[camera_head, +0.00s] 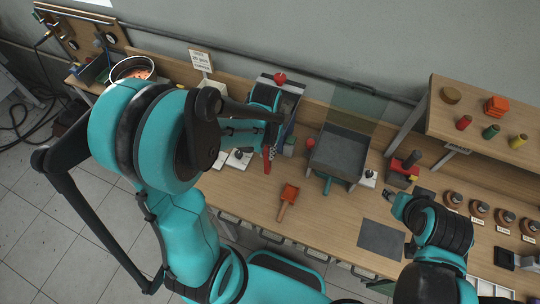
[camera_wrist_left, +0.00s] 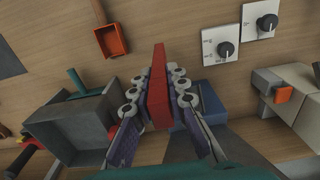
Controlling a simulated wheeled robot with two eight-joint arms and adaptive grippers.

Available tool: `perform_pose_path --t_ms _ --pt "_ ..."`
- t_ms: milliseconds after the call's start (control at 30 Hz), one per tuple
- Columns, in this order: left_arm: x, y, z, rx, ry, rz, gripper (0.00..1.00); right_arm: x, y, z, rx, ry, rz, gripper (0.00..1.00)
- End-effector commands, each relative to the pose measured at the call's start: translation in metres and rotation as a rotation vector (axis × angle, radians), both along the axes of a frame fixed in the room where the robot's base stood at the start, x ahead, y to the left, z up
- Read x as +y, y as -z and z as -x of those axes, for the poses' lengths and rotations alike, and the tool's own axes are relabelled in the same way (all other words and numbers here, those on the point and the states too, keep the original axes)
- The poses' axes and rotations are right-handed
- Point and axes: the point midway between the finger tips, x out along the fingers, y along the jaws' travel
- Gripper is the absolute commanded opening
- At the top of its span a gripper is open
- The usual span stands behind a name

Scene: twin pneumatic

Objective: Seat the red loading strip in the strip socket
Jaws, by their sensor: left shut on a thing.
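The red loading strip (camera_wrist_left: 158,90) is a long red bar, held between the fingers of my left gripper (camera_wrist_left: 158,96) in the left wrist view. Its far end sticks out past the fingertips. In the head view the strip (camera_head: 267,164) hangs below my left gripper (camera_head: 270,146), above the bench. A device with a blue body (camera_wrist_left: 211,103) lies behind the fingers in the wrist view. I cannot make out the strip socket; my gripper and arm cover part of that area. My right gripper (camera_head: 391,196) is over the right part of the bench, its fingers too small to read.
A grey hopper tray (camera_head: 341,149) stands right of my left gripper. A red scoop (camera_head: 288,194) lies in front. White dial plates (camera_head: 239,158) sit nearby. A dark mat (camera_head: 380,240) and a red block device (camera_head: 402,171) are on the right. The front middle bench is mostly clear.

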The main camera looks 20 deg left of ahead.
Motion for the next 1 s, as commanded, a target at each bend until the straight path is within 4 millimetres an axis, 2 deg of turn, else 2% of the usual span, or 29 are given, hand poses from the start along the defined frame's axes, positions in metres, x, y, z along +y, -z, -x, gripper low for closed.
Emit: perform_pose_path --t_ms 100,200,500,933,967,1000 --pt "0.004 0.01 -0.016 0.0 0.0 0.0 0.0 0.0 0.002 0.0 0.0 0.0 0.0 0.4" --pt "0.006 0.014 -0.021 0.0 0.0 0.0 0.0 0.0 0.003 0.0 0.0 0.0 0.0 0.4" --pt "0.006 0.052 -0.022 0.0 0.001 0.0 0.0 0.0 0.011 0.0 0.0 0.0 0.0 0.4" --pt "0.006 0.058 -0.022 0.0 0.001 0.0 0.0 0.0 0.015 0.0 0.0 0.0 0.0 0.4" --pt "0.006 0.057 -0.022 0.0 0.001 0.0 0.23 0.0 0.014 0.0 0.0 0.0 0.0 0.4" --pt "0.006 0.056 -0.022 0.0 0.001 0.0 0.33 0.0 0.014 0.0 0.0 0.0 0.0 0.4"
